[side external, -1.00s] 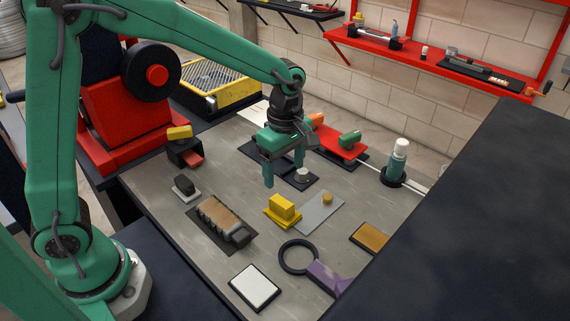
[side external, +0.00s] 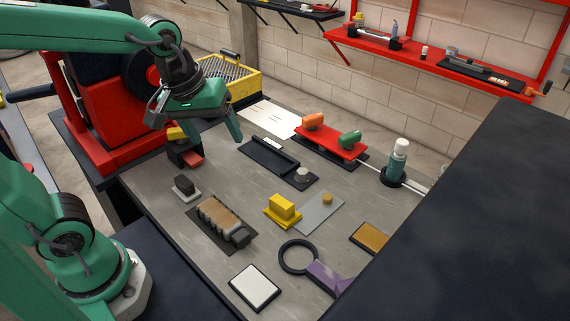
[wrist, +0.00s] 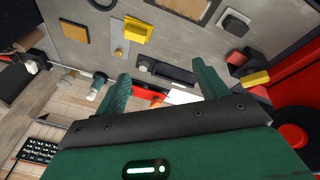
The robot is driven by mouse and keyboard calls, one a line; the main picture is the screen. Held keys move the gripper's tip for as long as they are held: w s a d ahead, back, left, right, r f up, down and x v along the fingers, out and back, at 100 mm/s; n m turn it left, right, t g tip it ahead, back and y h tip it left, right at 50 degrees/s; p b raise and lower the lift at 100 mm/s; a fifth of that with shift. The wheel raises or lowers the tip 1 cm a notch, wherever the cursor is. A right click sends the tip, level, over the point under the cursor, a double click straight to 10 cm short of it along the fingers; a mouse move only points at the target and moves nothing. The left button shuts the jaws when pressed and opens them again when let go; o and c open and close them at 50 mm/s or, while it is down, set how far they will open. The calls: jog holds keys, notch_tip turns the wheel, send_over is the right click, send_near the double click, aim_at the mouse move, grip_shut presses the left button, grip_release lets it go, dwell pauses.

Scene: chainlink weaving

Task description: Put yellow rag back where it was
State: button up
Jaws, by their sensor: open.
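Two yellow things could be the yellow rag, and I cannot tell which. A blocky yellow piece (side external: 283,207) rests on the middle of the bench, left of a small grey plate. It also shows at the top of the wrist view (wrist: 137,30). A smaller yellow piece (side external: 175,134) lies on top of a black and red holder (side external: 186,154) beside the red machine, and shows at the right in the wrist view (wrist: 256,78). My gripper (side external: 205,130) is open and empty, in the air near the smaller yellow piece. Its fingers spread wide in the wrist view (wrist: 164,75).
The red machine (side external: 113,120) stands at the bench's left edge. A yellow crate (side external: 232,76) is behind. A red stand with orange and green rolls (side external: 330,142), a teal bottle (side external: 398,160), a black tray (side external: 268,158) and a brown block row (side external: 220,217) occupy the bench.

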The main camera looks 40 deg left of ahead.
jog(key=s+a+m+t, duration=0.2)
jog(key=s+m, duration=0.4)
jog(key=s, duration=0.1)
jog(key=shift+a+r+m, duration=0.3)
jog(key=shift+a+r, duration=0.1)
dwell(0.8)
